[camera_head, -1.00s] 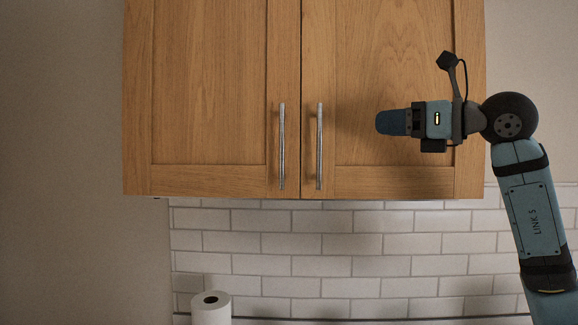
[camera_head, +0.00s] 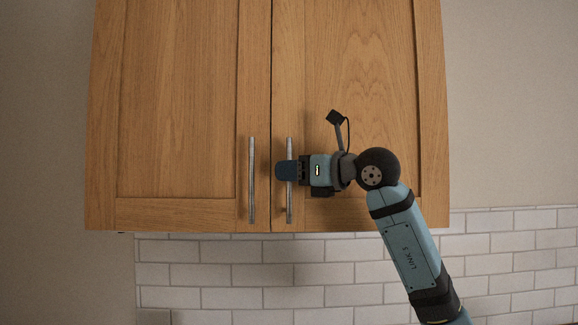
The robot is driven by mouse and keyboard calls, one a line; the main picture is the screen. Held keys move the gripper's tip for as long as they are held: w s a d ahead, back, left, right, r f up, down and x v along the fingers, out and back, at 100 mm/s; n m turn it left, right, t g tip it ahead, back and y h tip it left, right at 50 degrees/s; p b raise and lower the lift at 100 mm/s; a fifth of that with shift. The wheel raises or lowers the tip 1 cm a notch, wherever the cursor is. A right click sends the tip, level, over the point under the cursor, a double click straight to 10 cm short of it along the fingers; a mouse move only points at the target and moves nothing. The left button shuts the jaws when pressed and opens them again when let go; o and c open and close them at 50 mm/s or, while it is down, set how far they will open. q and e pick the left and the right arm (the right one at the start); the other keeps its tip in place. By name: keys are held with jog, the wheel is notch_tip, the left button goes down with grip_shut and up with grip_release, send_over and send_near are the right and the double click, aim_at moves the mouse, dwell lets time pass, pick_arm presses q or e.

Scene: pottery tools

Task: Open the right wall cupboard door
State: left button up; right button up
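The wooden wall cupboard has two doors, both closed. The right cupboard door (camera_head: 360,90) has a vertical metal bar handle (camera_head: 289,212) near its left edge. The handle shows above and below the fingers. From this angle I cannot tell whether the fingers are open around the handle, shut on it, or only in front of it. My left gripper is not in view.
The left cupboard door (camera_head: 180,100) has its own bar handle (camera_head: 252,180) close to the left of my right gripper. White wall tiles (camera_head: 230,275) lie below the cupboard. Plain wall is on both sides.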

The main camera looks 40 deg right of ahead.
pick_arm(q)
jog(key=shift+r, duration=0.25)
pick_arm(e)
jog(key=shift+w+a, duration=0.2)
jog(key=shift+w, duration=0.15)
grip_shut()
jog(key=shift+s, duration=0.15)
